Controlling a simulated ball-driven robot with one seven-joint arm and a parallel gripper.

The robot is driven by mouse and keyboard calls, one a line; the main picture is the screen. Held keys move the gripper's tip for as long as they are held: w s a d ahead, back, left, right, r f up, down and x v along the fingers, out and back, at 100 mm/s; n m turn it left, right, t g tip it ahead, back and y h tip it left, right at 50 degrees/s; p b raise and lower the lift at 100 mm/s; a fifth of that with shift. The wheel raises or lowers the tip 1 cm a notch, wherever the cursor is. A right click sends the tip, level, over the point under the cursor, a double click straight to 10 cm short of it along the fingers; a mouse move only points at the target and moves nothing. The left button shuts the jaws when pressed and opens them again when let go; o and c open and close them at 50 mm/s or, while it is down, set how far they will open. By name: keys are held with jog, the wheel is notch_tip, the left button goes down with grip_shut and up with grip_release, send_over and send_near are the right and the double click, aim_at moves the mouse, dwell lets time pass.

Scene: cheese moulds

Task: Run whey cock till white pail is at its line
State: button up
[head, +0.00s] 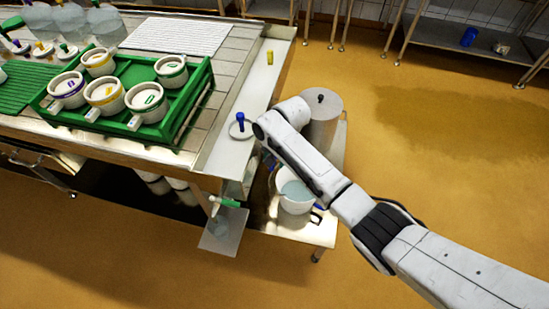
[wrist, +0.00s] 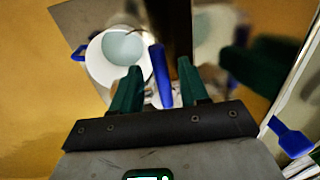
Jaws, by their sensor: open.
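The white pail (head: 296,207) stands on a low metal stand below the end of the trough, partly behind my arm. It also shows in the wrist view (wrist: 97,66), with pale bluish liquid (wrist: 122,46) inside; I cannot make out its line. My gripper (wrist: 160,68) is open, its two green fingers pointing toward the pail side. A blue lever (wrist: 161,78), seemingly a cock's handle, shows between the fingers; I cannot tell whether they touch it. In the head view my gripper is hidden behind my arm. Whether whey is running is unclear.
A green-handled tap (head: 224,201) sits under the table edge, left of the pail. A green crate (head: 177,130) of white moulds stands on the table. A grey cylinder (head: 323,108) stands behind my wrist. A blue-knobbed disc (head: 241,131) lies on the trough. Floor at right is clear.

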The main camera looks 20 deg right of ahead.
jog(key=shift+f, duration=0.1)
jog(key=shift+c, duration=0.2)
grip_shut()
dwell(0.5)
